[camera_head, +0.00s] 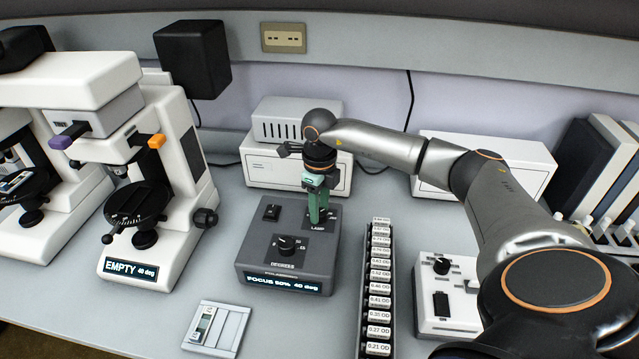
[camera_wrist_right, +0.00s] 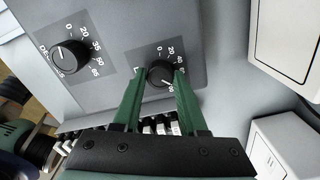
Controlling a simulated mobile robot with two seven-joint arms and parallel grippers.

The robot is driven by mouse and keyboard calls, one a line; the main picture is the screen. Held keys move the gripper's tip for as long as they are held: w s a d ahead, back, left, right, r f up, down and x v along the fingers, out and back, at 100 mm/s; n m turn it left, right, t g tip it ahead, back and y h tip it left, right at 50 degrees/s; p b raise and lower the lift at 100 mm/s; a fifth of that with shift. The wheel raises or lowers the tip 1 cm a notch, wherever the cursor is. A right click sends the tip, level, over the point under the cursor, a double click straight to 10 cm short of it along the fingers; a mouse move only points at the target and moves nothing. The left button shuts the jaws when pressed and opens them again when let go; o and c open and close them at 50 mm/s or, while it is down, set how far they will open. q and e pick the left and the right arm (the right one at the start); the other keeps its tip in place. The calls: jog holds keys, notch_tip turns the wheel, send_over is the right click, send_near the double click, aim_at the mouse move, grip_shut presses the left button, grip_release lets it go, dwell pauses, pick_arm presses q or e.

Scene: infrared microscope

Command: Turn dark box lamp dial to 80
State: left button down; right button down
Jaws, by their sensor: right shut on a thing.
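The dark box (camera_head: 290,240) stands in the middle of the bench, with a display reading FOCUS 50% 40 deg on its front. Its lamp dial (camera_wrist_right: 161,74) is a black knob with a white pointer line, toward the lower right in the right wrist view. My right gripper (camera_wrist_right: 153,78) is shut on the lamp dial, with one green finger on each side. In the head view the right gripper (camera_head: 316,214) reaches down to the box's back right and hides the dial. The lower DEGREES dial (camera_head: 286,245) is uncovered. My left gripper is not in view.
A black rack of labelled OD filters (camera_head: 378,290) stands close to the right of the box. A white control unit (camera_head: 445,290) is further right. A white microscope (camera_head: 150,180) with an EMPTY 40 deg display stands left. A slide tray (camera_head: 217,327) lies in front.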

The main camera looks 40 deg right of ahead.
jog(key=shift+c, duration=2.2)
grip_release()
jog(key=shift+r, duration=0.1)
notch_tip(320, 180, up, 12)
jog(key=shift+r, duration=0.2)
